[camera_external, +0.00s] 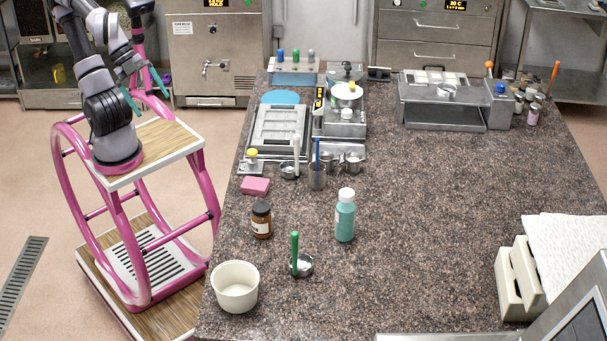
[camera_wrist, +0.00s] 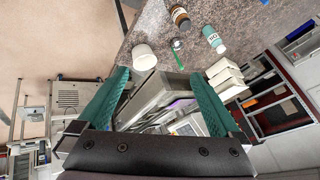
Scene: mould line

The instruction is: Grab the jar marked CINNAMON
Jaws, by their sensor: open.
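A small brown jar with a dark lid and a pale label (camera_external: 261,222) stands upright on the near left part of the counter; it also shows at the top of the wrist view (camera_wrist: 180,17). Its label is too small to read. Several small jars (camera_external: 533,116) stand in a cluster at the back right of the counter, their labels also unreadable, so I cannot tell which jar is marked CINNAMON. My gripper (camera_external: 148,91) is raised above my base, left of the counter and apart from all jars. Its teal fingers are wide apart and empty in the wrist view (camera_wrist: 160,74).
Near the brown jar stand a teal bottle (camera_external: 345,218), a white bowl (camera_external: 235,287), a small dish with a green-handled tool (camera_external: 301,265) and a pink block (camera_external: 255,186). Trays and cups fill the counter's back left (camera_external: 281,131). The counter's middle right (camera_external: 450,200) is clear.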

